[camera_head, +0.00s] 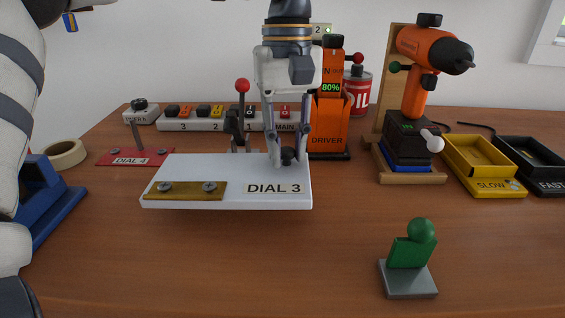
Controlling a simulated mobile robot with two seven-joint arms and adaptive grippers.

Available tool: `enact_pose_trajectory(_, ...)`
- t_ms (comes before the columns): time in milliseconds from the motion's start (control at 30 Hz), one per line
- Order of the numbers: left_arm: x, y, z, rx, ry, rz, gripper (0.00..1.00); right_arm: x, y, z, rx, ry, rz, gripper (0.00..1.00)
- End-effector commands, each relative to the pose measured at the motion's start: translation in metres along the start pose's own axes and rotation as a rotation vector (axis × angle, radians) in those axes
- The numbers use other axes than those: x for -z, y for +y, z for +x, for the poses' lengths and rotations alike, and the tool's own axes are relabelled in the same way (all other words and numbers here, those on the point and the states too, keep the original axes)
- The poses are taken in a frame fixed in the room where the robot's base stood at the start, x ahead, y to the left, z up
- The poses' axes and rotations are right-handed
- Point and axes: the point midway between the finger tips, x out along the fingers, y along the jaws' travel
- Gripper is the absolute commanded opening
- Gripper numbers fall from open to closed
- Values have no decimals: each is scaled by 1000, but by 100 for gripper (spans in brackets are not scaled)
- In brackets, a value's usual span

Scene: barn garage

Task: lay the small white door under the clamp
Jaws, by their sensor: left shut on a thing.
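The small white door (215,175) is a flat slab labelled DIAL 3, with a brass hinge strip (186,190) and two screws at its front left. It lies level over the middle of the table; I cannot tell whether it touches the wood. My left gripper (288,154) points down from above and is shut on the dark knob (288,157) near the door's right rear. A clamp with a red ball handle (242,86) stands upright just behind the door; its base is partly hidden by the door. My right gripper is not in view.
A red DIAL 3 plate (133,157) lies left of the door. The orange driver charger (328,110) and a power strip (210,124) stand behind. A green knobbed block (410,252) is at front right. Yellow (483,162) and black trays are at right. The front middle is clear.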

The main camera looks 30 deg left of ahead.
Motion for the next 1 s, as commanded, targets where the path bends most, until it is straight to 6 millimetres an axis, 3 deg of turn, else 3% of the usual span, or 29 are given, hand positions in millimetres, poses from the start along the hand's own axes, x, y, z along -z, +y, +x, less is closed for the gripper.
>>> enact_pose_trajectory(100,12,-4,15,1,0,-1,0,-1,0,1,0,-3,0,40)
enact_pose_trajectory(233,14,-4,36,-1,2,0,0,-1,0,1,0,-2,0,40)
enact_pose_trajectory(500,14,-3,39,-4,3,0,0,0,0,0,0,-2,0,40)
enact_pose_trajectory(533,14,-3,40,-3,3,0,27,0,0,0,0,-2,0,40)
enact_pose_trajectory(600,14,-3,40,-3,3,0,42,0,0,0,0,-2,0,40)
enact_pose_trajectory(900,14,-3,38,-3,3,-1,42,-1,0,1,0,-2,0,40)
enact_pose_trajectory(1000,14,-2,26,-5,4,-2,42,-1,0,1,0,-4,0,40)
